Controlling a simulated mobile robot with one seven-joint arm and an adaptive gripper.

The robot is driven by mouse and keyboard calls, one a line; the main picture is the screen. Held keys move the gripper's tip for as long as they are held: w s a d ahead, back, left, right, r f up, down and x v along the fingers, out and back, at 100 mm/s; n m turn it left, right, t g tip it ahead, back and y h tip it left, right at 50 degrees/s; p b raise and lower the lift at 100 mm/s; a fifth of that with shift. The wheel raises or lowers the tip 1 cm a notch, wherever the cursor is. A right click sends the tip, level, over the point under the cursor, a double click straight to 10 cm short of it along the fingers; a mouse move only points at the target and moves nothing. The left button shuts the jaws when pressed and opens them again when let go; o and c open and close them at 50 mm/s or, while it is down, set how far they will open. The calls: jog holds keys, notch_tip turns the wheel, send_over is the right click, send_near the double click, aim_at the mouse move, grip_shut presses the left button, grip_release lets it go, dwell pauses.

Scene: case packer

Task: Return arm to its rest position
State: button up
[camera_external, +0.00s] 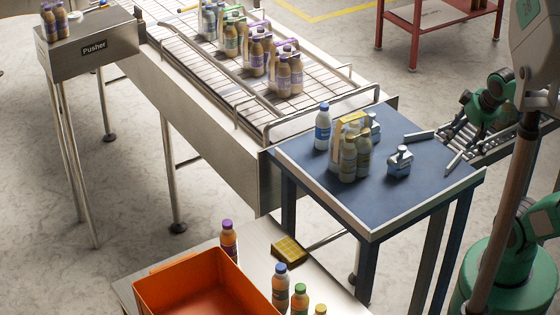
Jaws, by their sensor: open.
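My arm, green and grey, stands at the right edge of the external view, partly cut off by the frame. My gripper (438,148) shows near the right back corner of the blue table (362,208). Its two grey fingers are spread apart, with nothing seen between them. On the table, left of the gripper, several bottles stand: a white bottle with a blue label (323,127) and a group of brown bottles with a yellow carrier (350,150). A small grey-blue device (400,162) sits between this group and my gripper, apart from the fingers.
A conveyor (190,45) with bottle packs ends behind the table. A pusher box (90,48) stands at left. An orange crate (200,285) and loose bottles (281,285) are on a front bench. A red stand (440,20) is at the back. The table's front part is clear.

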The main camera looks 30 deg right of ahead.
jog(key=shift+s+d+f, duration=0.1)
jog(key=shift+s+f, duration=0.05)
jog(key=shift+s, duration=0.05)
notch_tip(320, 180, down, 6)
jog(key=b, duration=0.5)
jog(key=shift+b, duration=0.35)
jog(key=shift+r, duration=0.25)
